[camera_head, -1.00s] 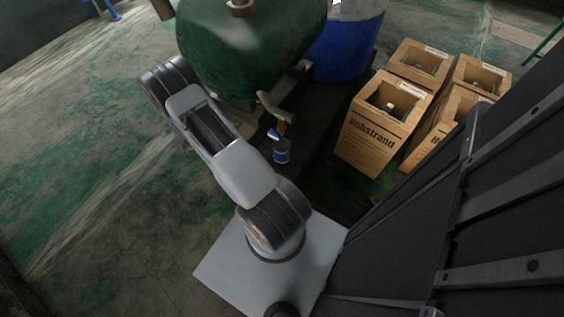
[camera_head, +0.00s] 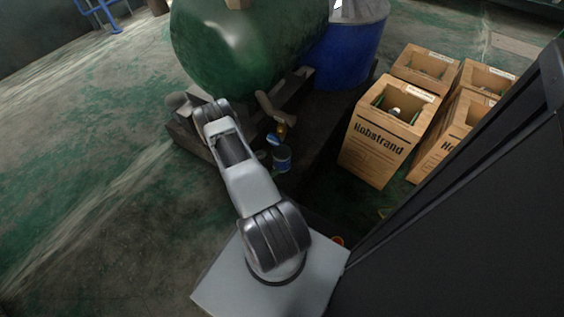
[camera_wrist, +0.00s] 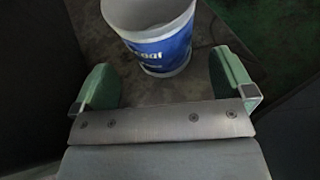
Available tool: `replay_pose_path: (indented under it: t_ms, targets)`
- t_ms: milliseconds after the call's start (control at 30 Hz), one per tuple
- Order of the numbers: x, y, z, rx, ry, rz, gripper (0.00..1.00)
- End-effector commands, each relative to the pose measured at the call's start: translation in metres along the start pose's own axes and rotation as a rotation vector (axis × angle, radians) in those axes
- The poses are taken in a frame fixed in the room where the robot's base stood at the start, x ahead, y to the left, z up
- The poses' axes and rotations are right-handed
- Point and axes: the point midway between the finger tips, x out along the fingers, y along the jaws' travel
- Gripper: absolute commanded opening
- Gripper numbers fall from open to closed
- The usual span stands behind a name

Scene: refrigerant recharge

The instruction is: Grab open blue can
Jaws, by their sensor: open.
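The open blue can (camera_wrist: 165,50) stands upright in the wrist view, with a pale interior and white lettering on a blue side. Its upper part is cut off by the top edge. My gripper (camera_wrist: 160,66) is open, with green pads to the left and right of the can's lower part. The can looks just ahead of the palm, and I see no grip on it. My gripper is mostly hidden behind my arm there.
A big green tank (camera_head: 240,45) rises behind the can, with a blue barrel (camera_head: 348,48) to its right. Several cardboard boxes (camera_head: 375,145) stand at the right. Open floor (camera_head: 90,170) lies to the left.

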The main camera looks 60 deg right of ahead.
Motion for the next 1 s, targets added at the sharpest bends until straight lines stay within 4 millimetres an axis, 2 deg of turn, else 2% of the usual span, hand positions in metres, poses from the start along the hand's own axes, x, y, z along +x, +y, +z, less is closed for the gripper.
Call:
replay_pose_path:
  t_ms: [167, 500, 833, 1000]
  targets:
    - [0.009, 0.0, -0.002, 0.001, 0.0, -0.001, 1.0]
    - [0.051, 0.001, -0.004, 0.001, 0.001, -0.001, 1.0]
    - [0.056, 0.001, -0.001, 0.0, 0.001, 0.001, 1.0]
    - [0.056, 0.001, -0.002, 0.0, 0.001, 0.001, 0.86]
